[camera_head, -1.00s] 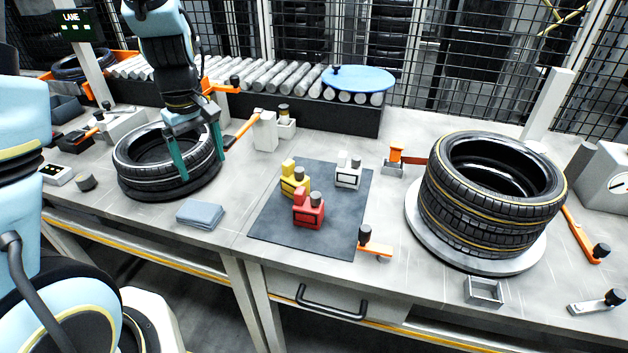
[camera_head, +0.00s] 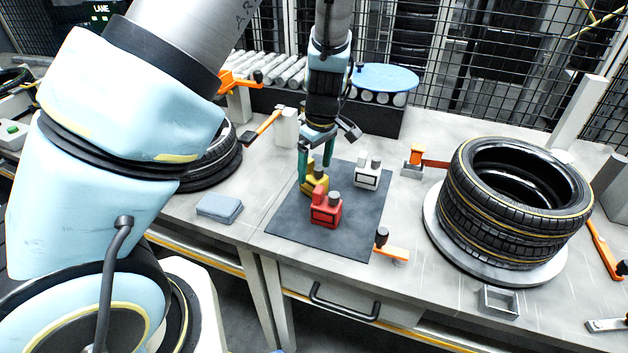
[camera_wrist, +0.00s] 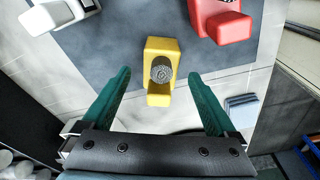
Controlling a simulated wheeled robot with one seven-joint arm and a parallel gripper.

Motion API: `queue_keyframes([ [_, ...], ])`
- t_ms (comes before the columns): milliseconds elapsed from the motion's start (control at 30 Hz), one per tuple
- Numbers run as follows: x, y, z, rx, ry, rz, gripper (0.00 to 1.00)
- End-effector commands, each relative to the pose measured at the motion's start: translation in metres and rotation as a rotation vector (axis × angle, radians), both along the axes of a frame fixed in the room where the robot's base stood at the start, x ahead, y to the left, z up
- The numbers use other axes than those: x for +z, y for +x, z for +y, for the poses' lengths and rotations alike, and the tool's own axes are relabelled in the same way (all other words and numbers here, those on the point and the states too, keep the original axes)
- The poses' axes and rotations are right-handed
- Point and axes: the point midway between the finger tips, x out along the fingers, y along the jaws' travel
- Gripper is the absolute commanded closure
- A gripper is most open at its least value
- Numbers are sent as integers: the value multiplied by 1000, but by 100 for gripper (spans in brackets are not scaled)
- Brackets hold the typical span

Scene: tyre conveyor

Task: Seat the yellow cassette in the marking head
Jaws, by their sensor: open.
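The yellow cassette (camera_head: 318,181) stands on the dark mat (camera_head: 350,237), just behind the red cassette (camera_head: 326,210). It has a dark knurled knob on top, seen from above in the wrist view (camera_wrist: 160,92). My gripper (camera_head: 316,172) is open above the mat, with its green fingers around the yellow cassette's place in the head view. In the wrist view my gripper (camera_wrist: 158,92) has one finger on each side of the yellow cassette's near end, with gaps on both sides. I cannot make out the marking head for certain.
A white cassette (camera_head: 367,173) stands on the mat to the right, and the red one is close in front. Stacked tyres (camera_head: 515,200) sit on a round plate at right. A grey-blue folded cloth (camera_head: 219,208) lies left of the mat. The mat's front is clear.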

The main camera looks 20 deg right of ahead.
Motion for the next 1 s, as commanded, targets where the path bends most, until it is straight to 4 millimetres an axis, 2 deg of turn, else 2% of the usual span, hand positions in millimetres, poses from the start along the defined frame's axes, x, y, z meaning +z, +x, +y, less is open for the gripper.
queue_keyframes([
  [400,-47,3,1,0,1,2,7],
  [700,-52,3,1,-1,-1,0,9],
  [1000,-52,3,1,-1,0,0,42],
])
